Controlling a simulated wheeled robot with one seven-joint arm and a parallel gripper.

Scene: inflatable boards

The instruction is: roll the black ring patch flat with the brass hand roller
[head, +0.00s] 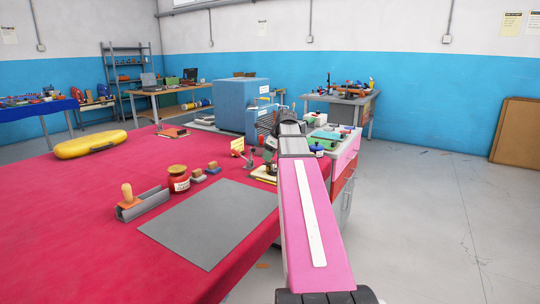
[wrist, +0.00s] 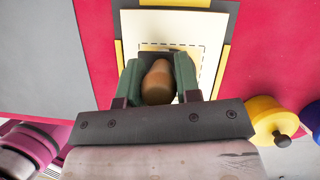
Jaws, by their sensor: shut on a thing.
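My gripper (wrist: 158,78) is shut on the tan wooden handle of a tool (wrist: 157,85), with a green pad on each side. The tool's working end is mostly hidden, so I cannot tell if it is the brass roller. A dark piece shows just past the handle, over a cream sheet (wrist: 205,60) with a dashed outline and yellow edging. I cannot make out the black ring patch. Another wooden-handled tool (head: 127,194) stands in a grey holder (head: 148,205).
A grey mat (head: 207,222) lies on the red table (head: 60,240). A red jar (head: 179,180) and small blocks (head: 198,179) stand behind it. A yellow inflatable (head: 90,144) lies far left; a blue box (head: 240,104) stands behind.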

